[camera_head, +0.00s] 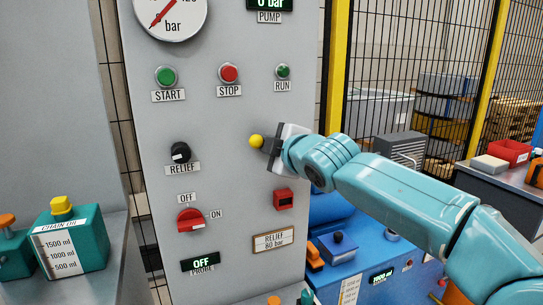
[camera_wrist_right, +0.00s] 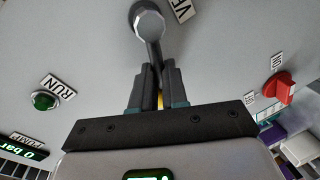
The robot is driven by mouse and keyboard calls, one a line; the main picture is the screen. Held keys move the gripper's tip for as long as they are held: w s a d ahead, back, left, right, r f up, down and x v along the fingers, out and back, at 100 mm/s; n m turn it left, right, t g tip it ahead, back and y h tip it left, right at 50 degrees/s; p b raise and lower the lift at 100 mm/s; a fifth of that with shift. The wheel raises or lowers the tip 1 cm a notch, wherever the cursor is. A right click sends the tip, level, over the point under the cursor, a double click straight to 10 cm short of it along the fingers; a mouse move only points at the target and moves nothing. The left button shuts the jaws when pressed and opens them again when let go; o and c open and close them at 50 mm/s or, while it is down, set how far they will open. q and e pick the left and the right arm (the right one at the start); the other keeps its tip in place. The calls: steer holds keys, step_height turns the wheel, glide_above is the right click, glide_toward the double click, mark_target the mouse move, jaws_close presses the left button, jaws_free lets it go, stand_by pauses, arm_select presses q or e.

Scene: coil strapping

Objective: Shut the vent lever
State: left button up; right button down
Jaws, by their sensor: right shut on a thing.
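The vent lever shows in the right wrist view as a grey round hub (camera_wrist_right: 148,20) with a dark arm running down between my fingers. Its yellow knob (camera_head: 256,141) shows just left of my right gripper in the head view, and a bit of yellow shows between the fingers in the wrist view. My right gripper (camera_head: 268,146) is shut on the lever, close to the grey panel (camera_head: 225,180). In the wrist view its fingertips (camera_wrist_right: 155,75) close around the lever arm below the hub. In the head view the hub is hidden. My left gripper is not in view.
The panel carries a green RUN button (camera_head: 283,71), a red STOP button (camera_head: 229,73), a black RELIEF knob (camera_head: 180,152), a red OFF/ON switch (camera_head: 190,219) and a small red box (camera_head: 284,199). A teal chain oil container (camera_head: 85,245) stands at the left.

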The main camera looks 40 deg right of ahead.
steer(key=f+n+b, duration=0.1)
steer(key=a+f+n+b, duration=0.1)
steer(key=n, duration=0.1)
steer(key=shift+w+n+h+b, duration=0.1)
steer(key=shift+n+h+b, duration=0.2)
steer(key=shift+h, duration=0.1)
steer(key=shift+f, duration=0.1)
stand_by(0.4)
